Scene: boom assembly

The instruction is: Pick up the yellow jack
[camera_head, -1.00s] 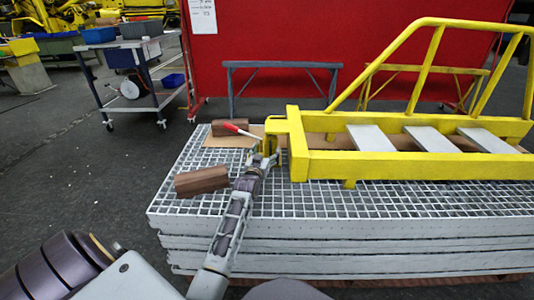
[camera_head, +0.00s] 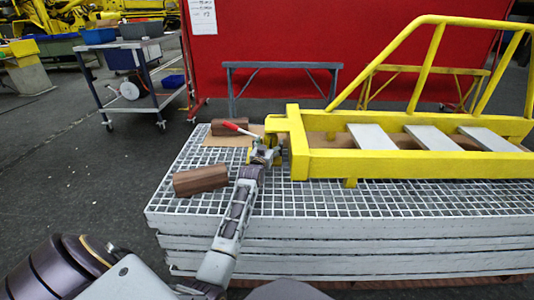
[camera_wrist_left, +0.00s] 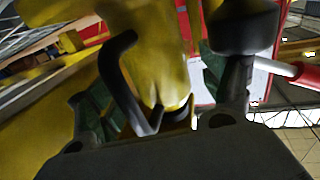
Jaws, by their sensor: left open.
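The yellow jack (camera_wrist_left: 155,45) fills the upper middle of the left wrist view, close in front of my left gripper. Its red-ended handle (camera_head: 240,129) sticks out up and left in the head view and shows at the right of the wrist view. My left gripper (camera_head: 266,154) is open at the jack, beside the near left end of the yellow boom frame (camera_head: 298,145). It hides much of the jack in the head view. Dark linkage and green pads show on both sides of the yellow body; I cannot tell whether they touch it. My right gripper is not in view.
A stack of metal gratings (camera_head: 210,208) carries the frame. Brown blocks lie on it, one (camera_head: 200,180) left of my left forearm and one (camera_head: 229,127) behind the handle. A red panel (camera_head: 270,50) stands behind. A wheeled cart (camera_head: 135,103) stands at the back left.

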